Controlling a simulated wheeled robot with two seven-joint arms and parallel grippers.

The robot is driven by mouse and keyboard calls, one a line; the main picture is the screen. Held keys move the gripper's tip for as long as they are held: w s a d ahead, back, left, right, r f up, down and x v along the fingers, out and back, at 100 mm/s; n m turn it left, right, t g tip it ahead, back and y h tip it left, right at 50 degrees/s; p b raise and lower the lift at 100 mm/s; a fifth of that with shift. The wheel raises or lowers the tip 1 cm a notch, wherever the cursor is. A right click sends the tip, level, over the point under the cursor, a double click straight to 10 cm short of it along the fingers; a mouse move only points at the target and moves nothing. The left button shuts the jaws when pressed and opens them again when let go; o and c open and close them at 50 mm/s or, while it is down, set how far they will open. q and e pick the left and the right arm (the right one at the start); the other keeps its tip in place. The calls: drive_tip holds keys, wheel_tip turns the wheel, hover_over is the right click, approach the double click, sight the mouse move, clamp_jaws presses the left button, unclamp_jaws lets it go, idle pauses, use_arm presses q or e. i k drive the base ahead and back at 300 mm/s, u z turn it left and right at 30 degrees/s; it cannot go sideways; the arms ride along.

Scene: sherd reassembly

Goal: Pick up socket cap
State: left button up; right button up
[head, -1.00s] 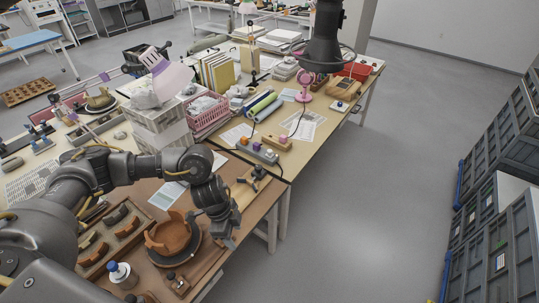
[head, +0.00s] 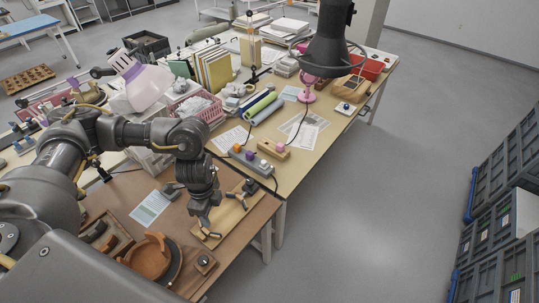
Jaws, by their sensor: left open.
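Small coloured caps show in the head view: an orange cap (head: 237,148) and a purple cap (head: 250,156) on a grey socket strip (head: 252,164), and a pink cap (head: 280,147) on a wooden block (head: 271,152) beside it. I cannot tell which one is the socket cap. My left gripper (head: 208,226) points down, open and empty, over the left end of a wooden board (head: 228,214) near the table's front edge. It is apart from the caps, which lie farther back. My right gripper is not in view.
A terracotta bowl (head: 149,258) of sherds stands at the front left, with a wooden sherd tray (head: 119,243) beside it. Black clamps (head: 250,187) sit on the board.

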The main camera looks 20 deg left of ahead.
sight(264, 166)
drive_tip(key=i, duration=1.4)
